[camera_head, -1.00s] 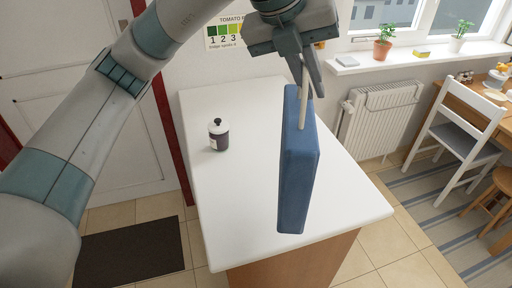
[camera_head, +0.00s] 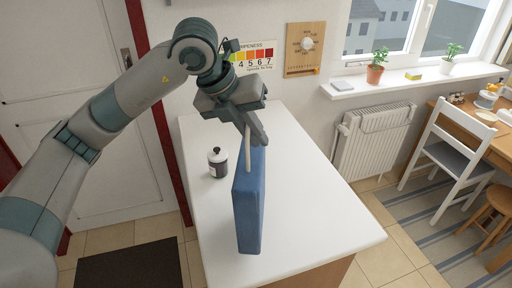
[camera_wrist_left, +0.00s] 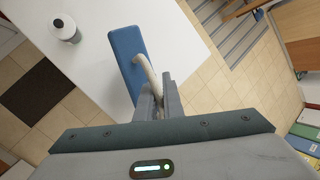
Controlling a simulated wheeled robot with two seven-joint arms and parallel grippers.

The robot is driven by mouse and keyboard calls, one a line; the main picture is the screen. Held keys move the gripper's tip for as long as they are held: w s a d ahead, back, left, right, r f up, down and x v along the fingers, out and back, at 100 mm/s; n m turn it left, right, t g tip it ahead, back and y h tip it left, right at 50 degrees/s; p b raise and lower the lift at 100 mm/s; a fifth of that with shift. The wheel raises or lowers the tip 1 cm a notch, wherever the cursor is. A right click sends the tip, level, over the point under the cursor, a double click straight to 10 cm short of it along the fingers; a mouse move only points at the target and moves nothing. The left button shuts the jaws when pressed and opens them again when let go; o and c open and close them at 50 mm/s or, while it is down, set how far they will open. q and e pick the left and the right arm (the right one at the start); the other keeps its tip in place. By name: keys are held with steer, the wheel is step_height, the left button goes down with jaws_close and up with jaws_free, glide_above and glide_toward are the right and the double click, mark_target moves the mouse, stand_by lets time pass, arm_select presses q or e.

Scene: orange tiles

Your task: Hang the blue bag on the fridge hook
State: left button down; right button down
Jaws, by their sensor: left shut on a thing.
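The blue bag (camera_head: 249,205) hangs upright from its pale handle in front of the white counter in the head view. My left gripper (camera_head: 250,137) is shut on the handle, above the bag. In the left wrist view the fingers (camera_wrist_left: 160,100) close on the pale handle (camera_wrist_left: 147,70), with the blue bag (camera_wrist_left: 127,58) beyond them. I cannot tell whether the bag touches the counter. My right gripper is not in view. No fridge or hook shows in these frames.
A radiator (camera_head: 372,142) and a white chair (camera_head: 450,145) are to the right. A dark mat (camera_head: 130,266) lies on the floor at left.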

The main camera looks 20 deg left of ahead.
mark_target(260, 155)
arm_select(q)
step_height(260, 155, down, 3)
steer(key=shift+r+p, duration=0.1)
steer(key=shift+p, duration=1)
steer(key=shift+f, duration=0.7)
steer(key=c, duration=1.9)
jaws_free()
